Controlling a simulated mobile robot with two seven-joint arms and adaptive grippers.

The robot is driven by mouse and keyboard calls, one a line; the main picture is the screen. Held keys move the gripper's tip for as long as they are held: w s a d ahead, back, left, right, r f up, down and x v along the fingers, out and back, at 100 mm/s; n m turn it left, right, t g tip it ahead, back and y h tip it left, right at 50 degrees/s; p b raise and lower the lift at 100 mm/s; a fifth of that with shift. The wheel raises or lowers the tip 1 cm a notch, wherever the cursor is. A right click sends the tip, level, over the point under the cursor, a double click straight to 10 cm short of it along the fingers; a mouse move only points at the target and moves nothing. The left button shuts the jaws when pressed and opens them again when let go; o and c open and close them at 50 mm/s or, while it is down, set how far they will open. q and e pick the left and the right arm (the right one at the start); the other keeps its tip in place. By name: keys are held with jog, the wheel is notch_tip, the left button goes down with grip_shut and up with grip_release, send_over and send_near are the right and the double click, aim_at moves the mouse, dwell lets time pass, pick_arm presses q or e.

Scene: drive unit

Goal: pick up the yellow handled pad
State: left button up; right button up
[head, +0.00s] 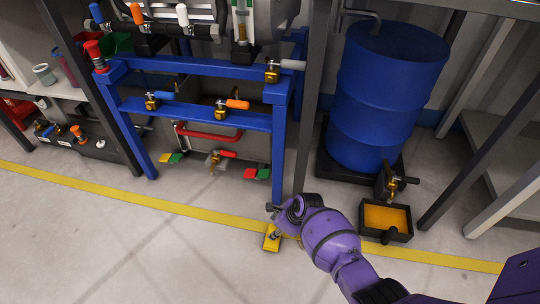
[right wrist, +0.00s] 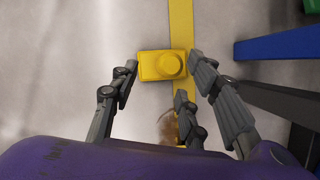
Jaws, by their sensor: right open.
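The yellow handled pad (head: 271,243) lies on the floor by the yellow floor line, in front of the blue frame's right leg. In the right wrist view the pad (right wrist: 149,73) shows as a yellow block with a round yellow knob on top. My right gripper (head: 278,211) is at the pad and partly overlaps it in the head view. In the right wrist view its dark fingers (right wrist: 163,64) are spread open, one on each side of the pad, with a third below it. I cannot tell whether any finger touches it. My left gripper is not in view.
The blue frame (head: 196,113) with orange and blue handled valves stands behind. Green and red pedals (head: 257,173) sit low under it. A blue drum (head: 385,95) stands at right, with a drip tray (head: 387,218) of orange liquid before it. The floor at front left is clear.

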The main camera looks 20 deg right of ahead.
aim_at(273, 229)
jog(key=shift+w+a+f, duration=0.15)
jog(key=shift+w+f, duration=0.2)
jog(key=b+x, duration=0.3)
jog(key=d+b+x, duration=0.1)
jog(key=shift+w+a+f+b, duration=0.1)
jog(key=shift+w+f+b, duration=0.05)
jog(key=shift+f+b, duration=0.2)
jog(key=shift+w+a+f, duration=0.1)
jog(key=shift+f, duration=0.05)
jog(key=shift+c, duration=0.7)
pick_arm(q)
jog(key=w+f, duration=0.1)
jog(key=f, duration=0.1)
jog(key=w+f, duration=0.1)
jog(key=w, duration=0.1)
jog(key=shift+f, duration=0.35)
pick_arm(e)
grip_shut()
